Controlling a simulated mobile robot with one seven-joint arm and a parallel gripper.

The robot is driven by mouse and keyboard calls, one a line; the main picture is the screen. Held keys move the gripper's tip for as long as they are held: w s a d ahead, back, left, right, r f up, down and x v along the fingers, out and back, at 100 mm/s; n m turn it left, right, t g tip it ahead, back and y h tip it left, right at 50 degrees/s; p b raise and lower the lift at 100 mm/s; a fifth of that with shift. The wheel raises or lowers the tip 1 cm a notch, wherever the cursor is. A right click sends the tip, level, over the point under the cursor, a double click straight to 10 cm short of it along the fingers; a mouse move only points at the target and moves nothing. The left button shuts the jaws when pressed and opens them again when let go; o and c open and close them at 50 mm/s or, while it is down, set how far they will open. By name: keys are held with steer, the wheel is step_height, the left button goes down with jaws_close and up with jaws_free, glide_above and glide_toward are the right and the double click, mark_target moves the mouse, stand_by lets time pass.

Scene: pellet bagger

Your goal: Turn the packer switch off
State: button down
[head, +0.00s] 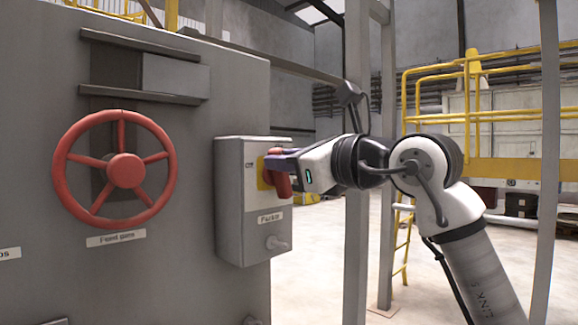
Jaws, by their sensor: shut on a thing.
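The packer switch is a grey box (229,205) on the side of the large grey machine. Its front carries a yellow plate (262,173) with a red handle (283,186), and a small label (270,218) sits below. My gripper (276,163) reaches in from the right and is shut on the red handle at the yellow plate. The fingers hide part of the handle and plate. The handle's lower part shows hanging down below the fingers. Its exact angle is hard to tell.
A red handwheel (124,170) stands out from the grey machine panel (230,90) left of the box. A grey knob (277,243) juts from the box's lower front. Steel posts (357,220) rise behind my wrist. Yellow railings (470,85) stand farther back over open floor.

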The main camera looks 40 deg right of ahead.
steer(key=n, duration=0.2)
steer(key=f+n+b, duration=0.1)
steer(key=n, duration=0.2)
steer(key=a+n+b, duration=0.1)
steer(key=n, duration=0.1)
steer(key=shift+a+f, duration=0.1)
steer(key=shift+f, duration=0.15)
steer(key=n, duration=0.1)
steer(key=n+b, duration=0.1)
steer(key=n, duration=0.2)
steer(key=shift+a+f+n, duration=0.15)
steer(key=shift+f+n, duration=0.15)
steer(key=shift+f+n+b, duration=0.15)
steer(key=shift+n+b, duration=0.2)
steer(key=shift+n, duration=1.05)
steer(key=c, duration=1.3)
jaws_free()
steer(key=s+b, duration=0.1)
steer(key=s, duration=0.3)
steer(key=s+b, duration=0.1)
steer(key=s, duration=0.4)
steer(key=s+d+b, duration=0.1)
steer(key=s, duration=0.3)
steer(key=shift+s+d+b, duration=0.1)
steer(key=shift+s+b, duration=0.25)
